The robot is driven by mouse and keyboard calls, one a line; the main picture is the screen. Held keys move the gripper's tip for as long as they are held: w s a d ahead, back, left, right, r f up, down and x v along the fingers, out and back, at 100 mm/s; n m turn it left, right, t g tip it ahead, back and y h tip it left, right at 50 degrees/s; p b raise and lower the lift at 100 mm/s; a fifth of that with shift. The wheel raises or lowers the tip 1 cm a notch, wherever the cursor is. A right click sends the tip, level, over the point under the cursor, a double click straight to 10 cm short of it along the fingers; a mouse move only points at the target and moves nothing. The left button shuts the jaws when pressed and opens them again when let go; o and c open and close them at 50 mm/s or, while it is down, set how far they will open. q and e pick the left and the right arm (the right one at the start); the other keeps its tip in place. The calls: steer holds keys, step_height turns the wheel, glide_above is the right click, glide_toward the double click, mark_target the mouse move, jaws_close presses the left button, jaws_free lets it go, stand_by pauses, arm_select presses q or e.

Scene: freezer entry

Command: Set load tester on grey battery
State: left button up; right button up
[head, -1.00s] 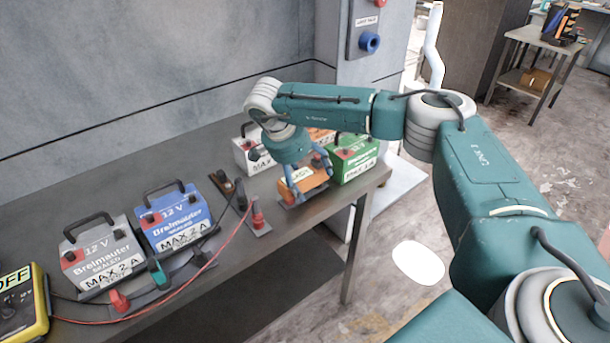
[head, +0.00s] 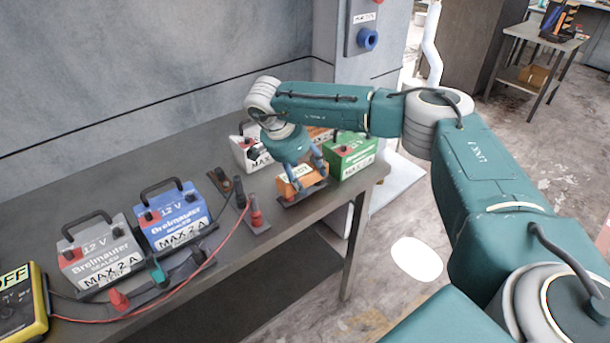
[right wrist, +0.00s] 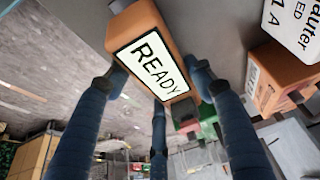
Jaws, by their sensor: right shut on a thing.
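The load tester, an orange box with a white READY label (head: 297,179), is at the right end of the bench. My right gripper (head: 307,174) is over it, fingers pointing down and shut on it. In the right wrist view the orange box (right wrist: 152,55) sits between the fingers. I cannot tell whether its underside touches what is below it. The grey battery (head: 101,252), with a black handle and a MAX 2 A label, stands upright at the bench's left, its top clear. My left gripper is not in view.
A blue battery (head: 176,222) stands beside the grey one. A yellow OFF device (head: 22,312) with red and black leads is at far left. A green battery (head: 352,158), a whitish battery (head: 245,157) and another orange box (right wrist: 277,78) crowd around the gripper. Clamps and posts stand mid-bench.

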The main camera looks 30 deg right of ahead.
step_height(320, 180, up, 19)
steer(key=b, duration=0.3)
step_height(320, 180, up, 5)
steer(key=p, duration=0.5)
glide_above(306, 171)
stand_by(0.6)
steer(key=shift+a+f, duration=0.1)
